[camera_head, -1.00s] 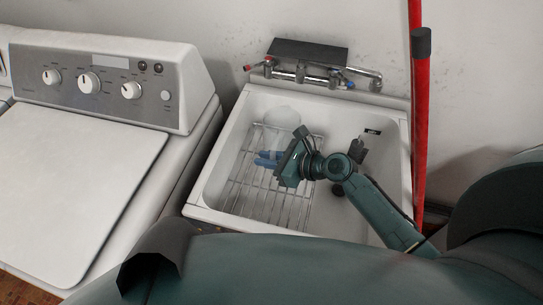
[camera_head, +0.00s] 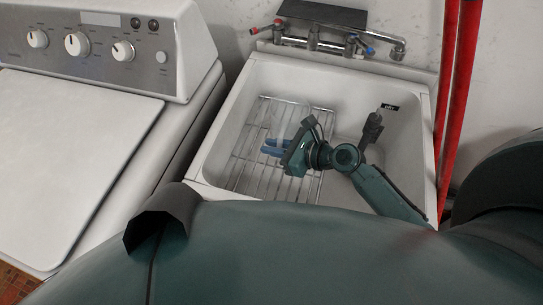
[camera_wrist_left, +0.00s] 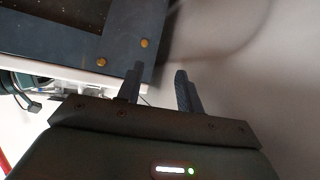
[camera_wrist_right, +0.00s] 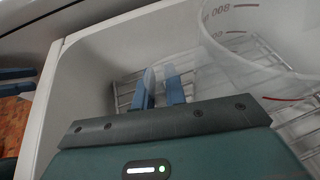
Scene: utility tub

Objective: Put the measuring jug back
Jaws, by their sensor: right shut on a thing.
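The clear measuring jug (camera_wrist_right: 265,50), with red marks and numbers, shows at the right of the right wrist view. It is beside my right gripper (camera_wrist_right: 160,78), which is shut on its clear handle between blue fingers. In the head view this gripper (camera_head: 272,147) is inside the white utility tub (camera_head: 215,135), over the wire rack (camera_head: 250,170). The jug's outline is too faint there to place, and I cannot tell whether its base touches the rack. My left gripper (camera_wrist_left: 160,78) shows only in the left wrist view, open and empty.
Wall taps (camera_head: 315,40) stand behind the tub. A dark bottle-like item (camera_head: 372,128) is at the tub's right side. A washer (camera_head: 75,130) stands at the left, and red poles (camera_head: 455,100) lean at the right. The rack's left front part is bare.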

